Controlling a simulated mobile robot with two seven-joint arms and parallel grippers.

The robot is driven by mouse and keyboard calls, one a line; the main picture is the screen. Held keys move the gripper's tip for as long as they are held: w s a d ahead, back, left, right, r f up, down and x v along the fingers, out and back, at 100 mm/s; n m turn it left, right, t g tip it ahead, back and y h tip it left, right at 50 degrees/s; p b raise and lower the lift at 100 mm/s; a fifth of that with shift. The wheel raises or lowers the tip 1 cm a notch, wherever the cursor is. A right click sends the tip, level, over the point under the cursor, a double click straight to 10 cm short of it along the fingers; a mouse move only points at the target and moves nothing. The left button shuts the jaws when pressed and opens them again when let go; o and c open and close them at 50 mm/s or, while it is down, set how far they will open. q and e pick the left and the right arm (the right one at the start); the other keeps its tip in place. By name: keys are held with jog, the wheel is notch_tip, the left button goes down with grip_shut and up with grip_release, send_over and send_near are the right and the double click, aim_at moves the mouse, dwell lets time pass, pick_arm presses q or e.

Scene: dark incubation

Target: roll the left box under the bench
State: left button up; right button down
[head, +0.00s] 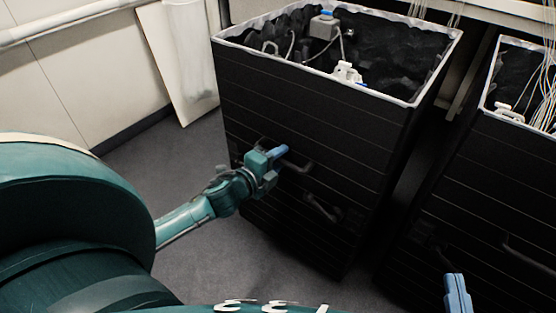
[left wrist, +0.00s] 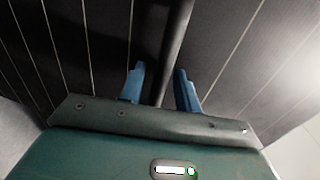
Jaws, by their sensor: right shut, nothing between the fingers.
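The left box (head: 300,130) is tall and black with a pale rim and an open top, standing on the grey floor in the head view. A dark handle (head: 298,166) sticks out from its front side. My left gripper (head: 280,152) is at this handle. In the left wrist view its two blue fingers (left wrist: 160,88) are apart, with the dark handle bar (left wrist: 175,45) running between them; contact cannot be told. My right gripper (head: 456,290) shows at the bottom right, its fingers together and empty, in front of the second box. The bench (head: 490,8) shows partly at the top right.
A second black box (head: 470,190) stands right of the left box, with a narrow gap between them. Thin wires (head: 545,95) hang into it. A pale panel (head: 170,60) leans at the wall. Floor (head: 165,165) is free left of the left box.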

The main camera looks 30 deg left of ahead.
pick_arm(q)
jog(key=shift+c, duration=0.5)
grip_shut()
